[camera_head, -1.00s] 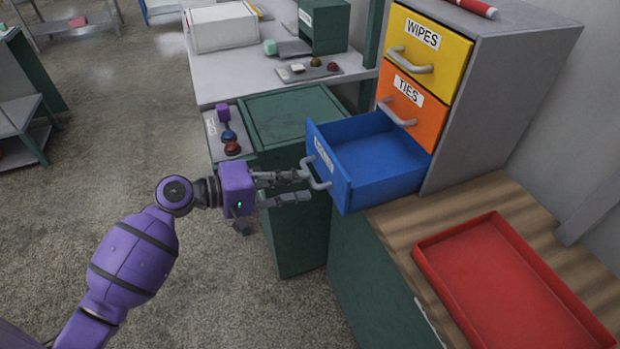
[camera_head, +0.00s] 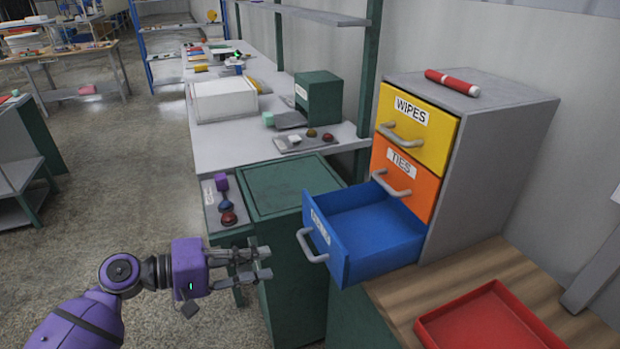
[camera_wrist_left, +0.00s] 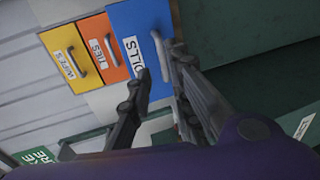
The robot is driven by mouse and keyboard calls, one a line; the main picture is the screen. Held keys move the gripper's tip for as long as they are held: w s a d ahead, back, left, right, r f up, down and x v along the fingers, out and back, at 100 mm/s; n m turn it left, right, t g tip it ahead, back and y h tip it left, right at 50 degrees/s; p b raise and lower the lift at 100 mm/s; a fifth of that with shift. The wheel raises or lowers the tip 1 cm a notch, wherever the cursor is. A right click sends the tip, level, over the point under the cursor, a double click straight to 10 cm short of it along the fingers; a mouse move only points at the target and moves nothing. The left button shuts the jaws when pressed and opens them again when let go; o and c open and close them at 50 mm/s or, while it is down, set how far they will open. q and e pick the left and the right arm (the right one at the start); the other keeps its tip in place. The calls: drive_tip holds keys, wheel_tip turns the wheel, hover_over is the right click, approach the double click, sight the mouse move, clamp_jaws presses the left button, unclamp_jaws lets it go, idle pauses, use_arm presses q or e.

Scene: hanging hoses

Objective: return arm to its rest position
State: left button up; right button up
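My left gripper (camera_head: 266,264) is purple with dark grey fingers. Its fingers are apart and nothing is between them. It sits left of the pulled-out blue drawer (camera_head: 375,231), clear of the drawer's grey handle (camera_head: 312,246). In the left wrist view the two fingers (camera_wrist_left: 155,85) spread in front of the blue drawer (camera_wrist_left: 140,25). My right gripper is in neither view.
The grey cabinet (camera_head: 497,165) also has a shut yellow WIPES drawer (camera_head: 415,128) and a shut orange TIES drawer (camera_head: 402,180). A red tray (camera_head: 490,322) lies on the wooden counter (camera_head: 440,277). A green bin (camera_head: 285,189) stands behind my gripper. Open floor lies left.

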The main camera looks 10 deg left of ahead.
use_arm(q)
drive_tip(key=w+a+f+m+t+y, duration=0.2)
drive_tip(key=a+f+y, duration=0.1)
drive_tip(key=f+y, duration=0.3)
drive_tip(key=s+a+f+m+y+p, duration=0.2)
drive_tip(key=s+f+m+y+p, duration=0.15)
drive_tip(key=s+f, duration=0.6)
drive_tip(key=s+d+f+g+y+p, duration=0.1)
drive_tip(key=s+d+f, duration=0.1)
drive_tip(key=s, duration=0.5)
drive_tip(key=s+d+f+m+p, duration=0.1)
drive_tip(key=s+d+f, duration=0.2)
drive_tip(key=s, duration=0.5)
drive_tip(key=s+d+f+m+g+y+p, duration=0.1)
drive_tip(key=s+d+f+p, duration=0.1)
drive_tip(key=s, duration=0.6)
drive_tip(key=shift+d+f+g+y, duration=0.15)
drive_tip(key=shift+d+g+y, duration=0.15)
drive_tip(key=shift+y, duration=0.05)
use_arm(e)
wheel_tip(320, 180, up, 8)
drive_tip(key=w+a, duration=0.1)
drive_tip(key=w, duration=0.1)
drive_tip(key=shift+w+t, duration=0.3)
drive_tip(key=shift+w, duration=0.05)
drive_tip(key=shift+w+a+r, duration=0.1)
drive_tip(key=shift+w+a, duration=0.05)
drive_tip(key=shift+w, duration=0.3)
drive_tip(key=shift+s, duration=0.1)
